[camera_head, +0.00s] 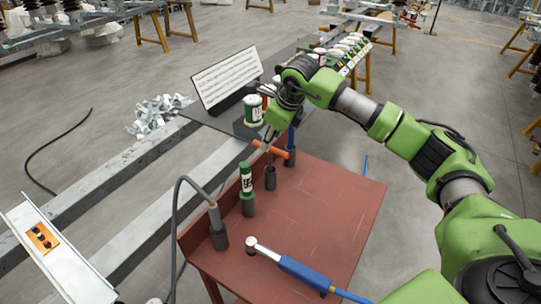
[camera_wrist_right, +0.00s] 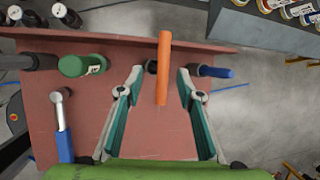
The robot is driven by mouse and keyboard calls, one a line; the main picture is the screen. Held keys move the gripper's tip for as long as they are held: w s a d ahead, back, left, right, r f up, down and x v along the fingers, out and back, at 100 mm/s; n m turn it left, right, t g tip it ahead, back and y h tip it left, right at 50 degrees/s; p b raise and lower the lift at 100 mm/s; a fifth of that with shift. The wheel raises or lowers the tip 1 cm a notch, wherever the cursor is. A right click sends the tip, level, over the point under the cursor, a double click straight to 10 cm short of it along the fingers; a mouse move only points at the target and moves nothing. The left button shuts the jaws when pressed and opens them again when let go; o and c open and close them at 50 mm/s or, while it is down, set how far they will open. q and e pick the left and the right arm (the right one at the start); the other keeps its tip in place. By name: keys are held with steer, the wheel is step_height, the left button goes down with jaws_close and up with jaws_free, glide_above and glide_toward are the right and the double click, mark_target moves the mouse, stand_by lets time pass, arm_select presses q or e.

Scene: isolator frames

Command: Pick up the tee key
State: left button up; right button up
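The tee key has an orange crossbar handle (camera_head: 271,148) and stands in a dark holder (camera_head: 270,178) along the back edge of the red table (camera_head: 325,205). In the right wrist view its orange handle (camera_wrist_right: 163,60) lies lengthwise between my fingers. My right gripper (camera_head: 267,140) is over the tee key, pointing down at the handle. In the wrist view my right gripper (camera_wrist_right: 160,78) is open, with a finger apart from the handle on each side. The stem is mostly hidden. My left gripper is in neither view.
Beside the tee key stand a green tool (camera_head: 246,178), a blue-handled tool (camera_head: 291,138) and a corded tool (camera_head: 214,218) in holders. A blue-handled wrench (camera_head: 300,270) lies at the table front. A white text board (camera_head: 228,77) stands behind. The table's right side is clear.

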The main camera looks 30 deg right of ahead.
mark_target(270, 151)
steer(key=shift+x, duration=1.2)
steer(key=shift+w+d+f+p, duration=0.2)
steer(key=shift+f+p, duration=0.15)
steer(key=shift+p, duration=0.25)
steer(key=p+x, duration=0.1)
steer(key=x, duration=0.2)
steer(key=shift+w+d+f, duration=0.1)
steer(key=shift+f, duration=0.2)
steer(key=shift+w+f, duration=0.15)
steer(key=shift+f, duration=0.15)
steer(key=shift+r, duration=0.1)
steer(key=c, duration=0.3)
jaws_close()
